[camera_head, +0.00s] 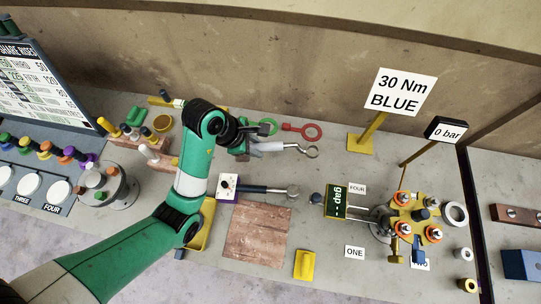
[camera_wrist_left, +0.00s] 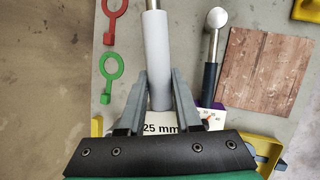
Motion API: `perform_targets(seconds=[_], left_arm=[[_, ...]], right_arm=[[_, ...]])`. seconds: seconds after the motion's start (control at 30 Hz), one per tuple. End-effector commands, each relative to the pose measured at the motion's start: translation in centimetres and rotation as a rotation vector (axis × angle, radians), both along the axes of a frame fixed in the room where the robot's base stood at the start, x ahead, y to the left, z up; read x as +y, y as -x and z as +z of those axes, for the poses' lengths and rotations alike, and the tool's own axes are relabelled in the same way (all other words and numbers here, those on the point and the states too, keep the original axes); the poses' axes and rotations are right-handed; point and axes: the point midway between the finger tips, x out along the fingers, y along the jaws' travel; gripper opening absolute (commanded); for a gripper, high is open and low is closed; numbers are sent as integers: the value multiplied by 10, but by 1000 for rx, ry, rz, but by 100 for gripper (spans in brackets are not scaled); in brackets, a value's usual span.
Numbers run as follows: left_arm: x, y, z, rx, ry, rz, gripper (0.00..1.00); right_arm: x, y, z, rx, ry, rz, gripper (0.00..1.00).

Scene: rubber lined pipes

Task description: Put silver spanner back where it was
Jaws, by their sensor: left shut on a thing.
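My left gripper (camera_head: 250,148) is at the back of the bench, shut on the pale handle of the silver spanner (camera_head: 272,147), whose ring end points right. In the left wrist view the pale spanner handle (camera_wrist_left: 157,50) lies between the two fingers of the left gripper (camera_wrist_left: 158,82), its metal shaft running out at the top edge. I cannot tell whether the spanner touches the bench. My right gripper is not in view.
A dark-handled wrench (camera_head: 262,190) lies in front of the spanner. A red key (camera_head: 305,131) and a green key (camera_wrist_left: 111,78) lie behind it. A yellow sign stand (camera_head: 360,143) is to the right. A reddish-brown plate (camera_head: 257,235) lies nearer the front.

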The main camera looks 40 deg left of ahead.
Motion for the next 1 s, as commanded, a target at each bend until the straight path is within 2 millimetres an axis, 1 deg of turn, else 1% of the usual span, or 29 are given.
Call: perform_targets(seconds=[0.03, 0.1, 0.2, 0.3, 0.77, 0.87, 0.93, 1.0], left_arm=[[-21, -5, -16, -5, -1, -48, 0], [-40, -8, -20, -6, 0, -92, 0], [-61, -9, -26, -6, -1, -137, 0], [-70, -9, -27, -7, 0, -156, 0], [-69, -8, -26, -7, 0, -156, 0], [-60, -11, -26, -4, -3, -152, 0], [-46, -14, -31, 1, -6, -147, 0], [-38, -17, -26, 2, -5, -149, 0]], right_arm=[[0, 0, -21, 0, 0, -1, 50], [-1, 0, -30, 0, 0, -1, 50], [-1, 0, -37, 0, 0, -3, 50], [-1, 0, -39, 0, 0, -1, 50], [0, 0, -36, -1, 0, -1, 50], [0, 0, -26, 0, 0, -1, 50], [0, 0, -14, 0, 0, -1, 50], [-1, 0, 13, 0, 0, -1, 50]])
